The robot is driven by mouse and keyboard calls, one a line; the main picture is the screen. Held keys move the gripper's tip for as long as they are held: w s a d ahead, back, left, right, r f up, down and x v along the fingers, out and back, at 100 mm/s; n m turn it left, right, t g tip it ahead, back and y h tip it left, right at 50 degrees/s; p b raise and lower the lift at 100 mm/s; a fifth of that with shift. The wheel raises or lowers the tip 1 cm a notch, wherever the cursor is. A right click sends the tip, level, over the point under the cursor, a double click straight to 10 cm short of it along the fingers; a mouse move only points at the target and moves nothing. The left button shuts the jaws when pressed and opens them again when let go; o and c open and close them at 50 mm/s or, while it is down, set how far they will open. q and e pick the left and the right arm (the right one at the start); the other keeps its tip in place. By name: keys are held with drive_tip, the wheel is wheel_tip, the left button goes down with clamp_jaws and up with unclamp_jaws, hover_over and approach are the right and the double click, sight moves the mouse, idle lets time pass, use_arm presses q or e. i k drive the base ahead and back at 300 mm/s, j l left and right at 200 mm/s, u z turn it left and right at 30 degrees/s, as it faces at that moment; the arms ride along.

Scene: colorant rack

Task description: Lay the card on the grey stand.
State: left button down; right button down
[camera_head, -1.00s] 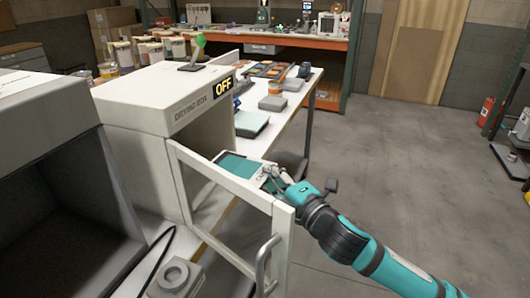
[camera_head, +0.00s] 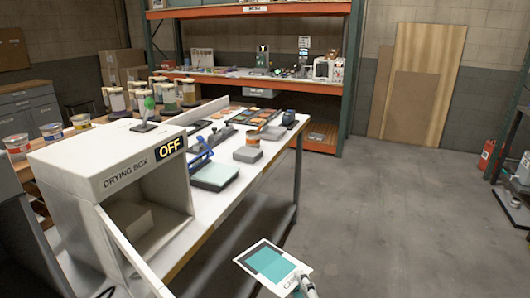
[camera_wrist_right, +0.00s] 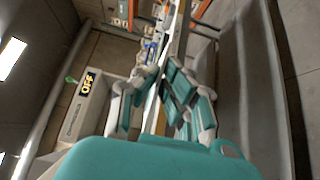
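The card (camera_head: 268,266), white with a teal print, is in the air in front of the table, at the bottom of the head view. My right gripper (camera_head: 304,286) is at its lower right corner and is shut on it. In the right wrist view the gripper's fingers (camera_wrist_right: 163,108) have the card nearly edge-on between them. My left gripper is not in view.
The drying box (camera_head: 125,190) stands open at the left, its sign reading OFF. A blue clamp frame (camera_head: 203,150) with a pale green pad (camera_head: 215,176) stands between it and the grey block. Colour trays (camera_head: 255,117) lie farther back.

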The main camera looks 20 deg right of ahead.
sight(252, 151)
drive_tip(key=i+l, duration=0.15)
drive_tip(key=l, duration=0.15)
drive_tip(key=i+l+u, duration=0.15)
drive_tip(key=l, duration=0.15)
drive_tip(key=i+l, duration=0.1)
drive_tip(key=l, duration=0.25)
drive_tip(key=i+l+u, duration=0.15)
drive_tip(key=l, duration=0.15)
drive_tip(key=i+l, duration=0.1)
drive_tip(key=l, duration=0.25)
drive_tip(key=i+l+u, duration=0.15)
drive_tip(key=i, duration=0.4)
